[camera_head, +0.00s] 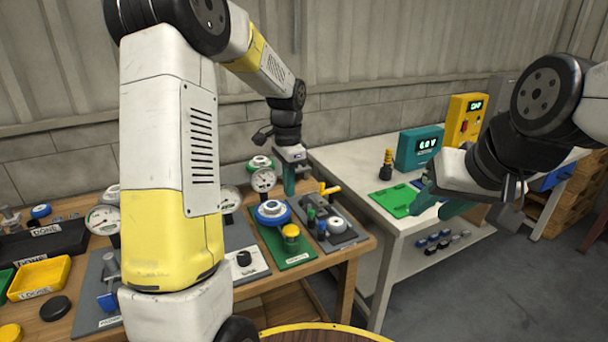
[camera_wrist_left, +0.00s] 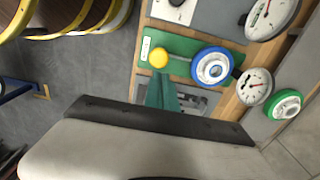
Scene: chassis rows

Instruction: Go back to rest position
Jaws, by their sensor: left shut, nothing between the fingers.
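My left gripper (camera_head: 290,184) has teal fingers and hangs over the right end of the wooden bench, beside a dial gauge. In the left wrist view its fingers (camera_wrist_left: 163,90) are together with nothing between them, above the green and grey boards. My right gripper (camera_head: 441,205) is in front of the white table's right part, near the green mat. Its teal fingers stand apart, and I see nothing held between them.
The wooden bench holds a green board (camera_head: 296,255) with a blue-rimmed valve, a grey board (camera_head: 343,240), several gauges and a yellow tray (camera_head: 39,279). The white table (camera_head: 352,160) carries a green mat (camera_head: 393,201), a teal meter (camera_head: 418,147) and a yellow box (camera_head: 466,120).

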